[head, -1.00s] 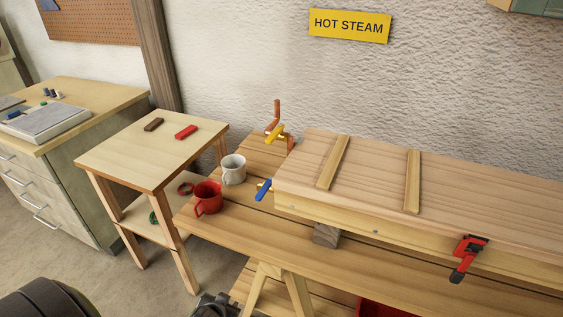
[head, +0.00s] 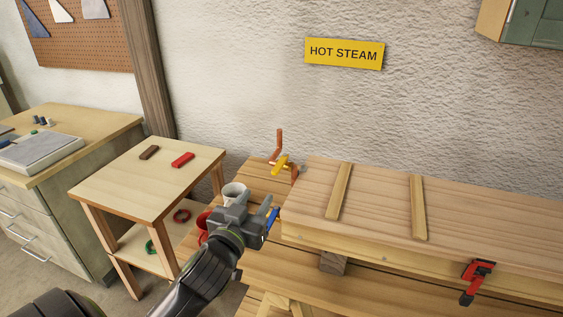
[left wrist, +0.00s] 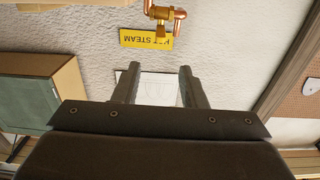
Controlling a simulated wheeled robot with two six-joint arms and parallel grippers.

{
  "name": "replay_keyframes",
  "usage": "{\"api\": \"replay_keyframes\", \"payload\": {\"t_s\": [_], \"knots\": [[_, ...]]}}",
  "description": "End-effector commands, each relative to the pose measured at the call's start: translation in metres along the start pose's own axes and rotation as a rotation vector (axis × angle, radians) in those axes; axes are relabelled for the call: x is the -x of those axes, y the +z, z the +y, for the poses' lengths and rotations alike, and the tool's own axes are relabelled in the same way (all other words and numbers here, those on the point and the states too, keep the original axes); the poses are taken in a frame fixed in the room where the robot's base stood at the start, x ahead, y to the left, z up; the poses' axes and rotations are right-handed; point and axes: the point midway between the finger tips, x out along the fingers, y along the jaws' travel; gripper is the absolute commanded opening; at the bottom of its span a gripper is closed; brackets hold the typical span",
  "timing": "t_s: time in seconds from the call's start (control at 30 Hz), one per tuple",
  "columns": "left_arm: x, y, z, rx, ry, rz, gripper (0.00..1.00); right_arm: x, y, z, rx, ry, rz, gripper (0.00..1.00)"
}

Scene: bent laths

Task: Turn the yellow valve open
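The yellow valve handle (head: 281,164) sits on a copper pipe (head: 280,142) at the wall, behind the left end of the wooden box on the bench. My right gripper is not in view.
A blue handle (head: 272,217) sticks out beside my left gripper at the box end (head: 310,230). A white mug (head: 233,189) and a red mug (head: 203,222) are partly hidden behind my gripper. Two laths lie on the box; a red clamp (head: 477,280) grips its front.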

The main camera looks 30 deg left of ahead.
Motion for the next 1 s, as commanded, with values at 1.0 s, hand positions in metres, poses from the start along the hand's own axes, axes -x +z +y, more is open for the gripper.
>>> {"api": "replay_keyframes", "payload": {"t_s": [1.0], "knots": [[-0.158,0.001,0.000,-0.001,0.000,-0.003,0.38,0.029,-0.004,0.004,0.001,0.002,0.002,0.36]]}}
